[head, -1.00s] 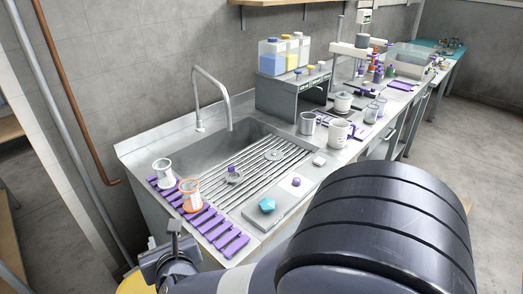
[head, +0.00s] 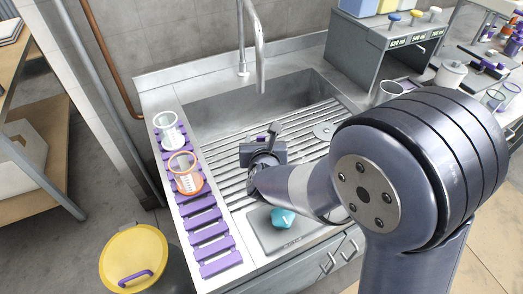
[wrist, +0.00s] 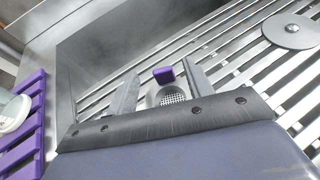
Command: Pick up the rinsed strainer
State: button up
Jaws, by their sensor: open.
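A small strainer (wrist: 172,96) with a perforated metal face and a purple grip (wrist: 163,75) lies on the slatted drain rack over the sink. In the wrist view it shows between the two grey fingers of my gripper (wrist: 160,70). The fingers are apart, and I cannot tell whether either touches it. The near part of the strainer is hidden behind the gripper body. In the head view my gripper (head: 262,138) is low over the rack and hides most of the strainer; only a bit of purple shows.
A flat round disc (head: 324,131) lies on the rack to the right. A purple slatted strip (head: 208,234) on the left holds a white-rimmed cup (head: 170,132) and an orange-rimmed cup (head: 186,175). The tap (head: 256,50) stands behind.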

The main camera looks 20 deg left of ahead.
aim_at(261, 137)
jog(key=shift+p+x, duration=0.35)
jog(key=shift+x, duration=1.5)
jog(key=shift+d+f, duration=0.15)
jog(key=shift+f, duration=0.05)
grip_shut()
jog(key=shift+r, duration=0.1)
